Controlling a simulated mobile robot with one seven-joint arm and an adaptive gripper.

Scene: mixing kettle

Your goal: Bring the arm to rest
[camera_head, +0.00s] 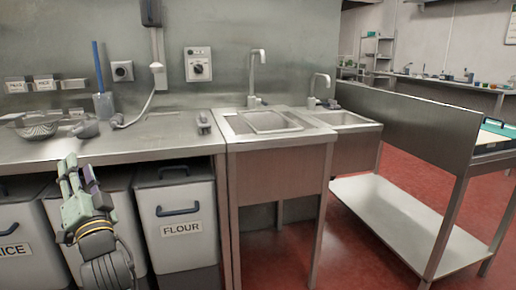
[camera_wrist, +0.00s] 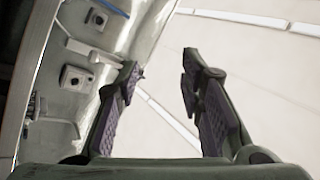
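My gripper (camera_head: 72,180) is at the lower left of the head view, in front of the steel counter (camera_head: 165,142) and the bins under it. Its fingers point up, at about the height of the counter's front edge. In the wrist view the two purple-padded fingers (camera_wrist: 162,84) stand apart with nothing between them. The gripper is open and empty. Behind the fingers, the wrist view shows the wall with its fixtures, tilted, and a pale ceiling with light strips.
A wire strainer (camera_head: 38,128) lies on the counter at the left. A flour bin (camera_head: 181,228) stands below, right of my gripper. Two sinks (camera_head: 268,122) with taps are in the middle. A steel table with a lower shelf (camera_head: 400,225) is at the right. Red floor shows between.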

